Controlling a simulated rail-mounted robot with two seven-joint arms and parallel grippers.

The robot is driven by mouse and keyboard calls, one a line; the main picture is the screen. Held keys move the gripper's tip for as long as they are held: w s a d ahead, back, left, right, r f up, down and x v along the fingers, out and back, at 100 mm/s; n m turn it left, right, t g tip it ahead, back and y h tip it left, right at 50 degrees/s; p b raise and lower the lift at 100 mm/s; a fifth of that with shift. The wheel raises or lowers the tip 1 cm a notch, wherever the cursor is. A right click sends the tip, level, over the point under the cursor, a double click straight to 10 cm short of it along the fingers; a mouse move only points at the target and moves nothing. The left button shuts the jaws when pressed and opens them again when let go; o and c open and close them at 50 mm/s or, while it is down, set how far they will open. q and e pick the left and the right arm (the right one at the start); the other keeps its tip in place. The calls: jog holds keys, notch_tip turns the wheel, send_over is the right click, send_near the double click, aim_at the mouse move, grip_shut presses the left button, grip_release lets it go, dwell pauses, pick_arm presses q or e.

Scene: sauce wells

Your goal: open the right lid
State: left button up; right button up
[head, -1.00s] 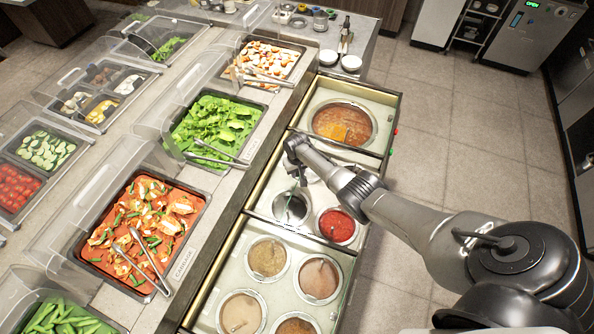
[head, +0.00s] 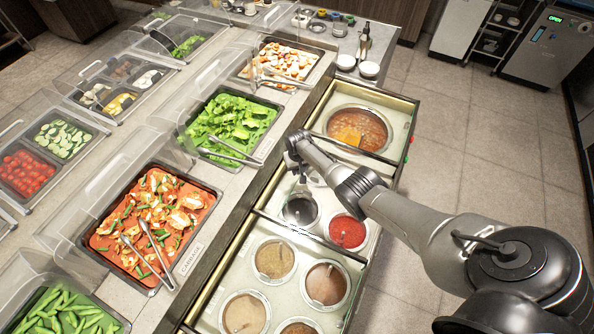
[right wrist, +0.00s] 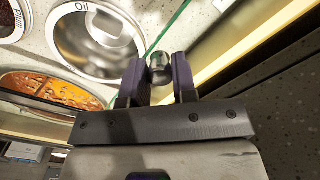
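My right gripper (head: 303,184) is low over the middle section of the sauce counter, beside the dark well (head: 300,211). In the right wrist view, its two dark fingers (right wrist: 158,75) flank a small round metal knob (right wrist: 160,68) closely and look shut on it. A green-tinted glass edge (right wrist: 172,24) runs past the knob; it looks like the clear lid's edge. The lid's outline and tilt are hard to make out. The steel well marked Oil (right wrist: 97,40) lies just beyond the fingers. My left gripper is not in view.
A soup well (head: 358,128) is behind the gripper and a red sauce well (head: 347,232) beside it. Several sauce wells (head: 326,284) are in front. Food trays with clear guards and tongs (head: 152,249) stand left. Open floor (head: 470,130) is at the right.

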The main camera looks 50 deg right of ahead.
jog(key=o, duration=0.5)
jog(key=shift+c, duration=0.2)
notch_tip(320, 180, up, 6)
jog(key=p, duration=0.3)
jog(key=shift+d+r, duration=0.1)
jog(key=shift+r, duration=0.05)
notch_tip(320, 180, up, 8)
jog(key=shift+f+p, duration=0.25)
jog(key=shift+p, duration=0.05)
jog(key=shift+o, duration=0.4)
